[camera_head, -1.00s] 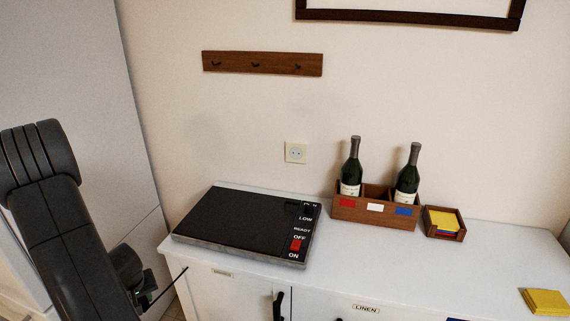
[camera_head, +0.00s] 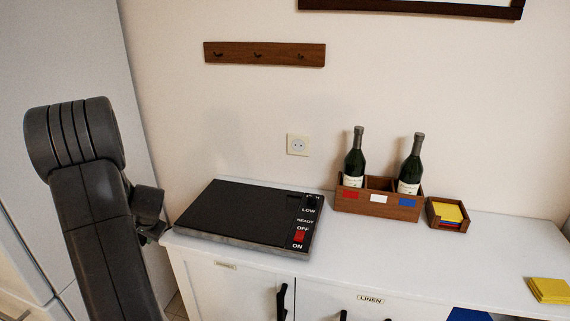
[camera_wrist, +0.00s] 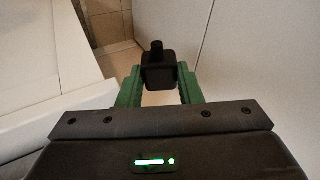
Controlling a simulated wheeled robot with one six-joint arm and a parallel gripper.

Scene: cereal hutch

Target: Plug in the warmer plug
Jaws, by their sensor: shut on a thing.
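My gripper (camera_wrist: 160,88) is shut on a small black plug (camera_wrist: 158,72), which sits between its green fingers in the wrist view. In the head view the gripper is mostly hidden behind my arm at the left. The warmer (camera_head: 245,215) is a flat black plate with a red switch and labels LOW, READY, OFF and ON. It lies on the left end of the white cabinet top. The wall socket (camera_head: 297,145) is cream-coloured, on the wall above and behind the warmer, and looks empty. My gripper is left of the cabinet, well away from the socket.
A wooden box (camera_head: 378,200) holds two dark bottles, right of the warmer. A small holder (camera_head: 447,214) with coloured cards stands beside it. Yellow napkins (camera_head: 548,290) lie at the far right. A hook rail (camera_head: 265,54) hangs above the socket. A tall white unit (camera_head: 60,60) stands at the left.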

